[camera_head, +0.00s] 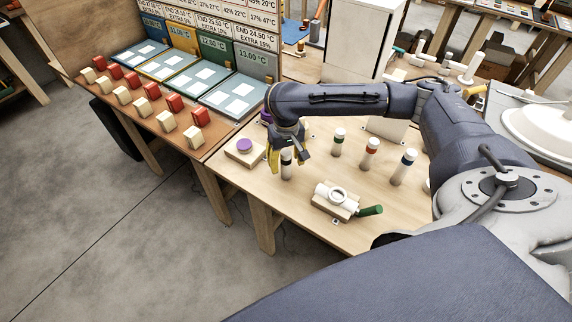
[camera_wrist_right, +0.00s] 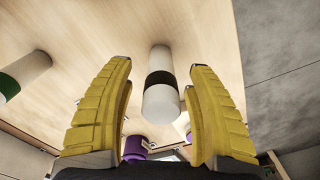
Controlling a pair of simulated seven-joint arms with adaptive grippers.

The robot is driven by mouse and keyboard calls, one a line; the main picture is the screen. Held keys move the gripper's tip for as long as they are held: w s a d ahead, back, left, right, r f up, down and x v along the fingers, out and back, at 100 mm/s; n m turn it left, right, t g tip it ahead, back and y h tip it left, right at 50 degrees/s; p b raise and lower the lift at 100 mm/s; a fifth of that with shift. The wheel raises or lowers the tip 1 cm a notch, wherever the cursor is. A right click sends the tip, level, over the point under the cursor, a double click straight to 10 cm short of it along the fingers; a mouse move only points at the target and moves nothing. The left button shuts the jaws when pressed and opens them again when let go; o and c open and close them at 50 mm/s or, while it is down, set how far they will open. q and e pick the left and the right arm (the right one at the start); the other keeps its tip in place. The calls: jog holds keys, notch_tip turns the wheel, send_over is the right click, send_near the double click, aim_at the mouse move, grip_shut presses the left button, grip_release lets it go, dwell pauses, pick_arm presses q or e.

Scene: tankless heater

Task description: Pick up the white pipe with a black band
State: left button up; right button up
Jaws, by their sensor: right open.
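The white pipe with a black band (camera_head: 287,168) stands upright on the wooden table (camera_head: 236,190), at the left of a row of banded pipes in the head view. In the right wrist view the pipe (camera_wrist_right: 160,98) lies between the two yellow fingers, with clear gaps on both sides. My right gripper (camera_head: 288,162) is open around or just above the pipe; its fingers partly hide the pipe in the head view. In the right wrist view the gripper (camera_wrist_right: 162,105) holds nothing. My left gripper is not in view.
Pipes with green (camera_head: 338,142), red (camera_head: 369,153) and blue (camera_head: 403,166) bands stand to the right. A wooden block with a purple disc (camera_head: 245,146) is close on the left. A white fitting with a green handle (camera_head: 337,197) lies in front. The left bench holds red and cream blocks.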

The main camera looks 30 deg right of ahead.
aim_at(286, 168)
jog(key=shift+f, duration=1.6)
jog(key=shift+c, duration=0.2)
grip_shut()
